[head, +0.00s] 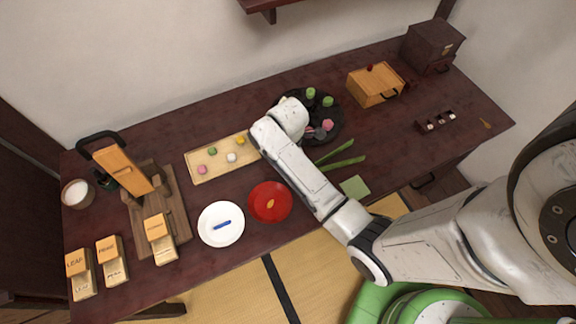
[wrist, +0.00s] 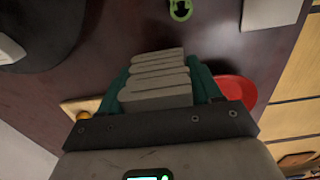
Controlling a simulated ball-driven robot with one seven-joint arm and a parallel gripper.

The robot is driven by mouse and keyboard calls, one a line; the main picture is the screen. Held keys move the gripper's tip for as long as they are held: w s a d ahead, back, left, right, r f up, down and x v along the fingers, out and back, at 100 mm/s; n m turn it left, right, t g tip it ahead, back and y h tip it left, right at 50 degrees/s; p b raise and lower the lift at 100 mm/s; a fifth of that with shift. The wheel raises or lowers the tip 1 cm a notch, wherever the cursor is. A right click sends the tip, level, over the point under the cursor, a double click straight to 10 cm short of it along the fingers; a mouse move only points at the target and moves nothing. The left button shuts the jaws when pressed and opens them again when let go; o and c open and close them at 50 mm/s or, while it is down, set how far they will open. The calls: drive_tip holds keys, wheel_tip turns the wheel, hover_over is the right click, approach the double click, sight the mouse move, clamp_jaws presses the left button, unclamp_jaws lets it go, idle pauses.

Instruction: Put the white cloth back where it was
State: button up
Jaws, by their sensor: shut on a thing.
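The white cloth (wrist: 157,82) shows in the wrist view as a folded, greyish-white stack of layers. My gripper (wrist: 160,76) is shut on it, with a teal finger on each side. In the head view my white hand hides the cloth and the fingers. The hand is over the table between the long wooden board (head: 196,171) and the black round tray (head: 336,130). Whether the cloth touches the table I cannot tell.
The red plate (head: 270,202) and white plate (head: 220,240), with a blue stick, lie at the front. Green strips (head: 340,161) and a pale green square (head: 355,187) lie right of my arm. Sweets stand on the board. Bare table (head: 400,155) shows further right.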

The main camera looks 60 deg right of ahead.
drive_tip(key=shift+w+f, duration=0.1)
drive_tip(key=shift+f, duration=1.5)
drive_tip(key=o, duration=1)
drive_tip(key=shift+f, duration=0.1)
wheel_tip(320, 180, up, 12)
drive_tip(key=s+a+m, duration=0.3)
drive_tip(key=s+m, duration=0.1)
drive_tip(key=s+a+m, duration=0.4)
drive_tip(key=s, duration=0.1)
drive_tip(key=s+a+m+t, duration=0.1)
drive_tip(key=s+a+m, duration=0.3)
drive_tip(key=shift+s+a, duration=0.15)
drive_tip(key=shift+s, duration=0.25)
